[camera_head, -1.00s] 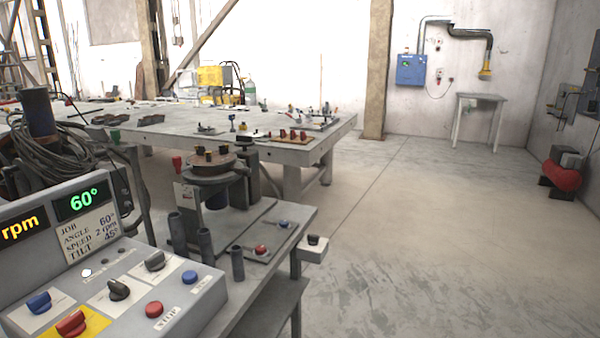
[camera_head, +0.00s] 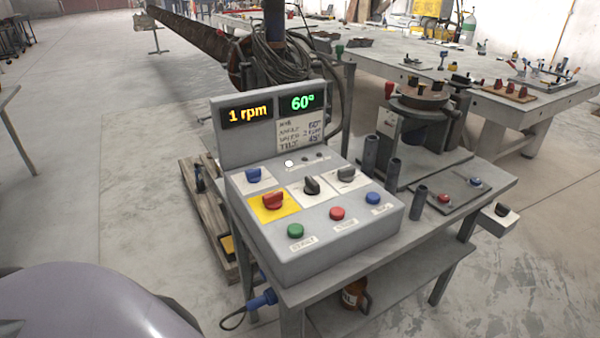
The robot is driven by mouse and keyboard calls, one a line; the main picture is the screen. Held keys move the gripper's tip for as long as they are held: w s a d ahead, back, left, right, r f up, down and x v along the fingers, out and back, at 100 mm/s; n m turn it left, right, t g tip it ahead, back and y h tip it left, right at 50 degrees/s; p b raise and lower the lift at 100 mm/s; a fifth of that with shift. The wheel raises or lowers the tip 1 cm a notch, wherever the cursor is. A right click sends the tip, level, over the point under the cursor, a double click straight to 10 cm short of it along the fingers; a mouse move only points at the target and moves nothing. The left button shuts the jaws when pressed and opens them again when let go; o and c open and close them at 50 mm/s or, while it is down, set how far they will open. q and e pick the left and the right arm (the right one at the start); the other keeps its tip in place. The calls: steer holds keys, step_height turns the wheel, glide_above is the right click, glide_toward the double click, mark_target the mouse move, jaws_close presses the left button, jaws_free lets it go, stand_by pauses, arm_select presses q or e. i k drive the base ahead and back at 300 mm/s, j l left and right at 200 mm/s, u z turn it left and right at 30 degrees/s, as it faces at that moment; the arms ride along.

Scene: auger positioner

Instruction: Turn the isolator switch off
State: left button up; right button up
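The grey control box (camera_head: 320,240) stands on the near end of the metal bench. A red rotary knob (camera_head: 272,200) on a yellow plate sits at the left of its sloped panel; it looks like the isolator switch. The plate's lettering is too small to read. A white lamp (camera_head: 289,163) is at the top of the panel. The displays read "1 rpm" (camera_head: 247,112) and "60°" (camera_head: 303,102). Neither of my grippers is in view.
A blue knob (camera_head: 253,175), two black knobs and green (camera_head: 295,230), red and blue buttons share the panel. Metal tubes (camera_head: 419,202) stand right of the box. A wooden pallet (camera_head: 208,215) lies left of the bench. Floor at far left is open.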

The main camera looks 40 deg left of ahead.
mark_target(272, 201)
steer(key=j+u, duration=0.1)
steer(key=u, duration=0.75)
steer(key=i+j+u, duration=0.1)
steer(key=u, duration=0.3)
